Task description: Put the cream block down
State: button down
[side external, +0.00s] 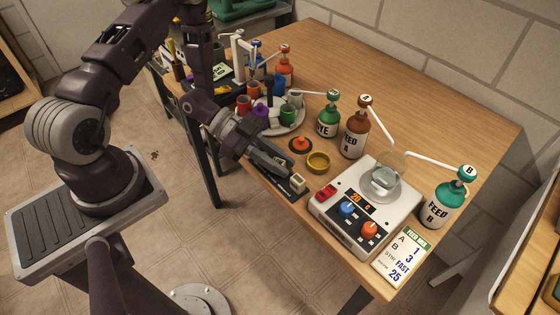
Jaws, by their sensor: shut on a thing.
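The cream block (298,182) is a small pale piece at the tip of my gripper (291,177). My gripper reaches down from the upper left, its fingers shut on the block. The block is low over the front edge of the wooden table, beside a dark strip (296,195). I cannot tell whether its underside touches anything. The fingers hide part of the block.
A white stirrer with knobs (325,213) and a glass beaker (384,181) stands right of the block. A yellow dish (318,163) and an orange-and-black object (300,145) lie just behind. Bottles (354,135) stand further back. The table's back right is clear.

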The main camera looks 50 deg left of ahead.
jog(key=c, duration=1.3)
grip_release()
jog(key=shift+a, duration=0.35)
jog(key=shift+o, duration=0.5)
jog(key=v, duration=0.6)
jog(key=shift+s+r, duration=0.3)
